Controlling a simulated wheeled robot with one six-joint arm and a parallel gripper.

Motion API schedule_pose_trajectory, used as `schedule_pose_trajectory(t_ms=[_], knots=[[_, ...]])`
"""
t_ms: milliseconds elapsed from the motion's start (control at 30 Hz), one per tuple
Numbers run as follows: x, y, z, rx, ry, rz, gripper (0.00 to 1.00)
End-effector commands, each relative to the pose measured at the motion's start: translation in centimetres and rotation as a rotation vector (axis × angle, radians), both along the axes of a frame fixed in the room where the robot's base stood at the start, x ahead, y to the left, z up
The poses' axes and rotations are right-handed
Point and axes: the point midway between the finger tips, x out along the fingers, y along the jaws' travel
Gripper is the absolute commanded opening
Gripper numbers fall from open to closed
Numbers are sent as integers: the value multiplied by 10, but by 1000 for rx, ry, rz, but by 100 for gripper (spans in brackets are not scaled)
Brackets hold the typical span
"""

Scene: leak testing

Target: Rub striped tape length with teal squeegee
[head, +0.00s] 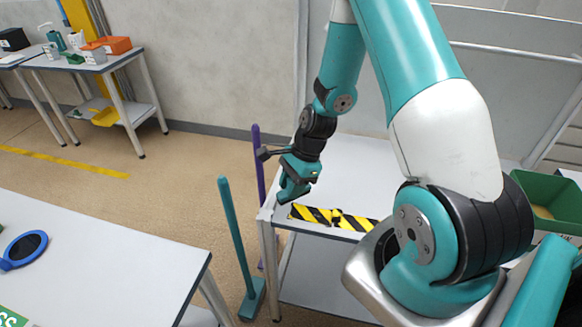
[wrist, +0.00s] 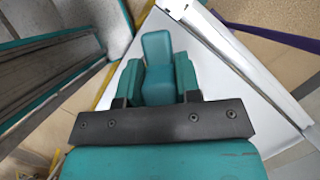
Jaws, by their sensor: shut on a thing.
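My gripper (head: 297,176) is above the left front corner of a white table. In the wrist view its two teal fingers (wrist: 158,82) are shut on the teal squeegee (wrist: 157,50), which sits between them. In the head view the squeegee's lower end (head: 288,192) points down near the left end of the striped tape. I cannot tell whether it touches the table or tape. The black and yellow striped tape (head: 316,214) lies along the table's front edge. My arm hides its right part. The tape does not clearly show in the wrist view.
The white table (head: 375,165) has bare room behind the tape. A teal-handled broom (head: 231,225) and a purple pole (head: 257,160) stand by its left side. A green bin (head: 545,190) is at the right. Another table (head: 110,245) is at the lower left.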

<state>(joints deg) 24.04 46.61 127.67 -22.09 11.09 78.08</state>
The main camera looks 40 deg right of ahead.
Motion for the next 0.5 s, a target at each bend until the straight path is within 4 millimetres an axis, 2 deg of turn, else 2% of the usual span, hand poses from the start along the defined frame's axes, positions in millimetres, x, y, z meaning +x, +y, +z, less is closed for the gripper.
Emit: schedule_pose_trajectory(t_ms=[33, 300, 500], knots=[[0, 0, 10, 0, 0, 0, 0], [0, -2, 33, 0, -1, -4, 0], [-1, -2, 37, 0, 0, -4, 0]])
